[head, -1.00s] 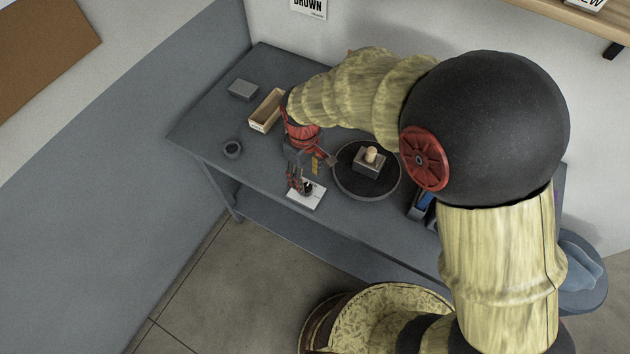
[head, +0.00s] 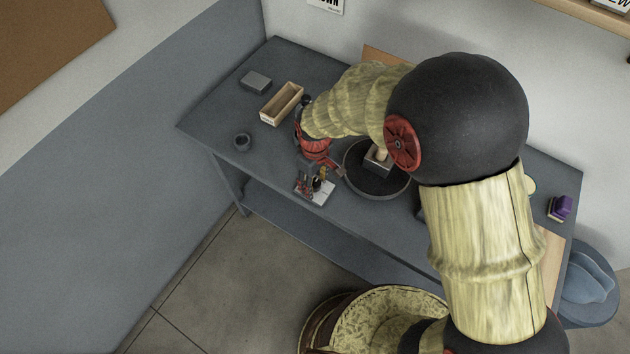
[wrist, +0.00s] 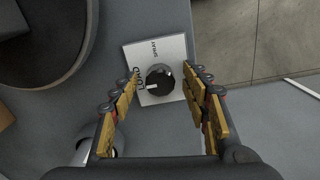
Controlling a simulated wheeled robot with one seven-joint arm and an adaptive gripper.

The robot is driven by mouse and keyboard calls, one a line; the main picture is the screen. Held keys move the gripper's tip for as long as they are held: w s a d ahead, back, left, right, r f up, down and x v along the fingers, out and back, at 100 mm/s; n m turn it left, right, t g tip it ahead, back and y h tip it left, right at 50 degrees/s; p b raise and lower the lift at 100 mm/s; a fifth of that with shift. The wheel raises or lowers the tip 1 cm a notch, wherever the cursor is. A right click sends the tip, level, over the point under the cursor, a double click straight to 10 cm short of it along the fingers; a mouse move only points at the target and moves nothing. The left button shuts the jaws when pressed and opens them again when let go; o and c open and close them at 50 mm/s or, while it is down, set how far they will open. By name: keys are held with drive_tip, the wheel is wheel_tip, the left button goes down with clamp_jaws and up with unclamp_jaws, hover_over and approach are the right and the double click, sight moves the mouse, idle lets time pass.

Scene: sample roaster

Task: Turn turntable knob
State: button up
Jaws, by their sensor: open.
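The turntable knob (wrist: 160,80) is a dark round dial with a white pointer mark. It sits on a white plate (wrist: 171,47) lettered "LOAD" and "SPRAY". In the wrist view the pointer is on the LOAD side. My gripper (wrist: 164,82) is open, with one finger on each side of the knob and gaps showing between fingers and knob. In the head view my gripper (head: 316,185) is over the plate (head: 321,199) and partly hides the knob. The round dark turntable (head: 364,188) carries a grey block with a pale knob-like top.
A wooden box (head: 268,117), a grey block (head: 256,81) and a small dark ring-shaped cup (head: 242,142) stand on the left of the grey table (head: 215,125). A purple item (head: 560,207) is at the right end. The table's front edge is close to the plate.

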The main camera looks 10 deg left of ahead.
drive_tip(key=shift+c, duration=0.7)
drive_tip(key=c, duration=1)
drive_tip(key=shift+m, duration=0.3)
drive_tip(key=m+p, duration=0.2)
drive_tip(key=m, duration=0.2)
drive_tip(key=shift+r, duration=0.1)
drive_tip(key=m+p, duration=0.1)
drive_tip(key=m, duration=0.3)
drive_tip(key=shift+m, duration=0.4)
drive_tip(key=m+p, duration=0.1)
drive_tip(key=m, duration=0.3)
drive_tip(key=shift+m, duration=0.3)
drive_tip(key=shift+m+p, duration=0.55)
drive_tip(key=shift+m, duration=1.45)
